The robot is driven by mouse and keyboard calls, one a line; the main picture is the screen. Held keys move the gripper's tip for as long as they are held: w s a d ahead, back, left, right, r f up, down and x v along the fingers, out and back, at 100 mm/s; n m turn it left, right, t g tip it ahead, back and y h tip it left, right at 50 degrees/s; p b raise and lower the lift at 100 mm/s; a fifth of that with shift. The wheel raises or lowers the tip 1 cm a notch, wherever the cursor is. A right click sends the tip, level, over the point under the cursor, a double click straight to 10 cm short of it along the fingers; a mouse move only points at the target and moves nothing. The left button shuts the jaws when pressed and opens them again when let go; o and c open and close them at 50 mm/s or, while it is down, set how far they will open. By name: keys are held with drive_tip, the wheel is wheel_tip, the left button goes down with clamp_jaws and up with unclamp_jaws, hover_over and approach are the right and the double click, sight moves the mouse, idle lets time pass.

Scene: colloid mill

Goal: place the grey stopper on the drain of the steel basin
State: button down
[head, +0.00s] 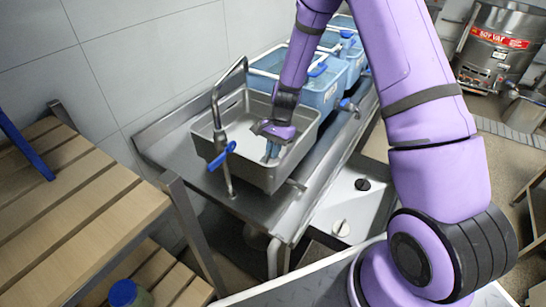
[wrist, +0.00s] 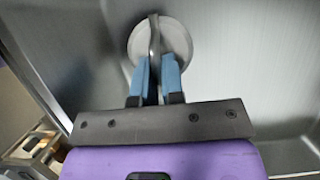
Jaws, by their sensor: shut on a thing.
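The steel basin (head: 232,176) stands on the metal bench below a curved tap; the wrist view shows its brushed interior (wrist: 240,75). My gripper (head: 271,153) reaches down inside the basin, towards its near right part. In the wrist view my gripper (wrist: 158,75) has its blue fingers closed on the upright handle of the grey stopper (wrist: 178,42), a round pale grey disc. The disc is at or close to the basin floor; I cannot tell if it touches. The drain is not visible in either view. In the head view the stopper is hidden by my gripper.
The curved tap (head: 215,110) with a blue lever rises at the basin's left side. Blue tubs (head: 318,92) stand behind the basin. A slatted wooden bench (head: 70,215) is at left.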

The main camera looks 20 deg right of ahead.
drive_tip(key=shift+f, duration=1.3)
drive_tip(key=c, duration=1.2)
unclamp_jaws()
drive_tip(key=shift+f, duration=0.15)
drive_tip(key=shift+c, duration=0.2)
